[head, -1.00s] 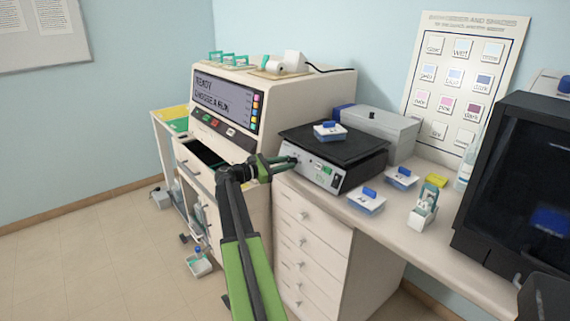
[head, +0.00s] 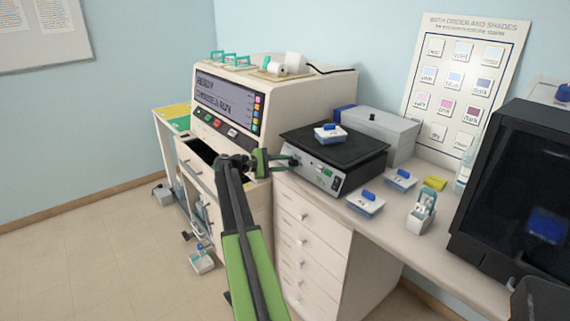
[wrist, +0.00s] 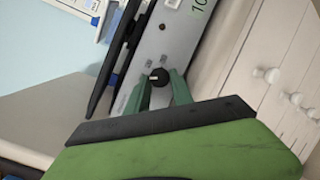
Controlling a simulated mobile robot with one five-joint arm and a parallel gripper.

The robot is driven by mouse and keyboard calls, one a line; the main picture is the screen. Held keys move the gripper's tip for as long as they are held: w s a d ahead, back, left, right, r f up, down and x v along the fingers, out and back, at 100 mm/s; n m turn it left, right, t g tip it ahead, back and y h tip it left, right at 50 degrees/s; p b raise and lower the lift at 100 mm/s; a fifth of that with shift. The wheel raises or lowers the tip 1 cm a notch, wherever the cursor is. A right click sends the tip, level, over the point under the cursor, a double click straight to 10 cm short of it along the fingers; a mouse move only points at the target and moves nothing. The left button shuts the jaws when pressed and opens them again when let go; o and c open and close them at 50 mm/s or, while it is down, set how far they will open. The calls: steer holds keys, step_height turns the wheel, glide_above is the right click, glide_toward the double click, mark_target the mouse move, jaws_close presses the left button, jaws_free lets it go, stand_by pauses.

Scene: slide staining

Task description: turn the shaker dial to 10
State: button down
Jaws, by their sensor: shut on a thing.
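The shaker (head: 333,160) is a low box with a black top platform and a grey front panel, on the counter. Its dial (wrist: 159,77) is a small black knob with a pale mark, at the end of the panel nearest my gripper. My gripper (wrist: 161,82) is shut on the dial, with a green finger on each side of it in the wrist view. A green display (wrist: 198,6) on the panel shows what looks like "10", partly cut off.
Two similar ones (head: 366,204) (head: 400,180), a slide holder (head: 421,212) and a yellow block (head: 435,183) stand to the right. The stainer (head: 225,104) stands left, a grey box (head: 381,134) behind.

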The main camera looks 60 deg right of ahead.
steer(key=shift+w+d+r, duration=0.1)
steer(key=shift+w+d, duration=0.05)
steer(key=c, duration=1.1)
jaws_free()
steer(key=p+v, duration=0.3)
steer(key=v, duration=1.4)
steer(key=shift+a, duration=0.25)
